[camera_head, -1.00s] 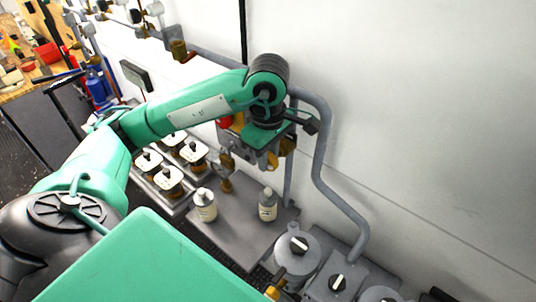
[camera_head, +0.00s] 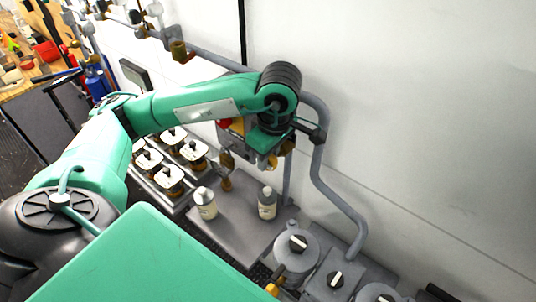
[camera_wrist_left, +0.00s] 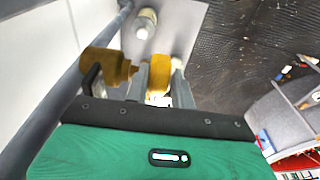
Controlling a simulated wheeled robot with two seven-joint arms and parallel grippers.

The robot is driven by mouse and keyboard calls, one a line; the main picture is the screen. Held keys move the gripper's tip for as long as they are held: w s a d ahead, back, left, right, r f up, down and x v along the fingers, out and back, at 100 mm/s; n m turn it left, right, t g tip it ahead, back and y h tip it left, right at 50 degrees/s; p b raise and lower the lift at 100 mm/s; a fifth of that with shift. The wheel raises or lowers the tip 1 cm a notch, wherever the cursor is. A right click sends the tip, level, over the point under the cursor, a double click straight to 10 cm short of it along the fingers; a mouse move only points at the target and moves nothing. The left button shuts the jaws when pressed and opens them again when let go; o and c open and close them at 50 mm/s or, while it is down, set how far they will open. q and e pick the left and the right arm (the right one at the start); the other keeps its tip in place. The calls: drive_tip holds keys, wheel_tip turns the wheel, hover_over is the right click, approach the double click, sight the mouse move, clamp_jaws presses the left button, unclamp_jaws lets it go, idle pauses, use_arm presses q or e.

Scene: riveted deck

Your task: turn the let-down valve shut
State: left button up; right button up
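My left gripper (camera_wrist_left: 160,82) shows in the left wrist view with its two fingers apart. A yellow brass piece (camera_wrist_left: 158,72) shows between the fingers; I cannot tell whether they touch it. A darker brass valve body (camera_wrist_left: 106,68) with a dark lever stands just left of the fingers. In the head view the left gripper (camera_head: 264,158) points down in front of the wall fittings, and my green wrist hides most of it and the parts behind. I cannot tell surely which brass part is the let-down valve. My right gripper is not in view.
A grey bench (camera_head: 232,222) below carries two pale bottles (camera_head: 206,203) (camera_head: 267,204). Several white-topped brass valves (camera_head: 170,178) stand left of it. A grey pipe (camera_head: 330,190) runs down the wall at right, near grey drums with black-and-white knobs (camera_head: 297,243).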

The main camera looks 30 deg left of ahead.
sight(274, 162)
use_arm(q)
drive_tip(key=o, duration=0.4)
drive_tip(key=shift+s+d+r+b, duration=0.1)
drive_tip(key=shift+d+r+b, duration=0.15)
drive_tip(key=shift+r, duration=2)
drive_tip(key=shift+w+d+r+b, duration=0.1)
drive_tip(key=shift+d+r+b, duration=0.2)
drive_tip(key=shift+r, duration=2)
drive_tip(key=shift+s+d+r+b, duration=0.1)
drive_tip(key=shift+d+r, duration=0.25)
drive_tip(key=shift+r, duration=1.9)
